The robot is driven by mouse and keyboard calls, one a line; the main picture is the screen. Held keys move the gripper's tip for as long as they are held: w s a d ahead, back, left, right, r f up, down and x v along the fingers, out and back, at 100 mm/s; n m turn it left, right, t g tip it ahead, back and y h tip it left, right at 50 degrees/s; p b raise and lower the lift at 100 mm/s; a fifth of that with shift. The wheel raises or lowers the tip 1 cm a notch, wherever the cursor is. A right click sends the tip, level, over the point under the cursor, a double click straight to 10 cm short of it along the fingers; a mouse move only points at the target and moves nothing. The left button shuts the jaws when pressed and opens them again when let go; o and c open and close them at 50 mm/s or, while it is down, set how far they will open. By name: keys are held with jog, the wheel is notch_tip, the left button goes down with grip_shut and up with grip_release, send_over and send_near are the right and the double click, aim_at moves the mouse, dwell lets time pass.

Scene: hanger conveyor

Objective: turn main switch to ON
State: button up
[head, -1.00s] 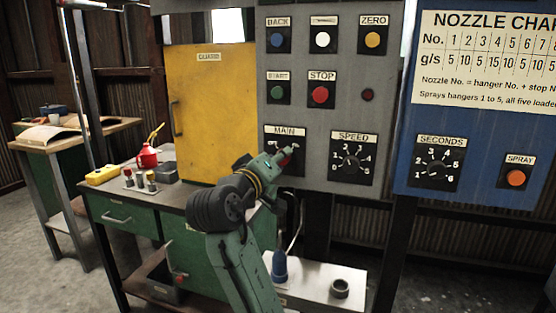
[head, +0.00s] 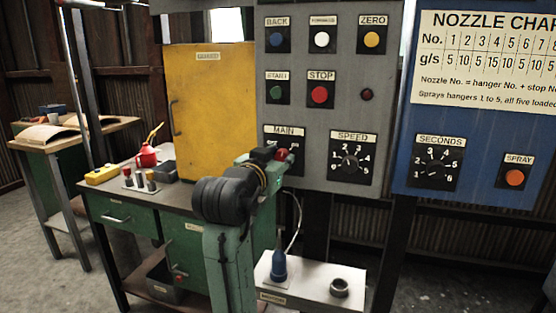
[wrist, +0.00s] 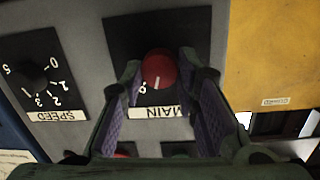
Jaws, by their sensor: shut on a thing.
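The main switch is a red knob (wrist: 158,68) on a black plate under the label MAIN (head: 284,130) on the grey panel. In the wrist view, which shows the panel upside down, the knob sits between the tips of my gripper's two purple-padded fingers. My gripper (wrist: 160,88) is shut on the knob. In the head view the knob (head: 283,154) shows just beyond my gripper, and my arm hides part of the plate. A white mark shows on the knob, but I cannot read which position it points to.
The SPEED dial (head: 350,163) is to the right of the main switch. STOP (head: 320,95) and START (head: 277,93) buttons are above. A yellow cabinet (head: 210,115) stands to the left, and a bench (head: 275,291) with a blue bottle is below.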

jog(key=m, duration=0.4)
jog(key=shift+m+y+b, duration=0.4)
jog(key=shift+d, duration=0.1)
dwell(0.3)
jog(key=o, duration=1.2)
jog(key=shift+c, duration=0.2)
jog(key=shift+s, duration=0.1)
jog(key=v, duration=1.2)
jog(key=shift+f, duration=0.15)
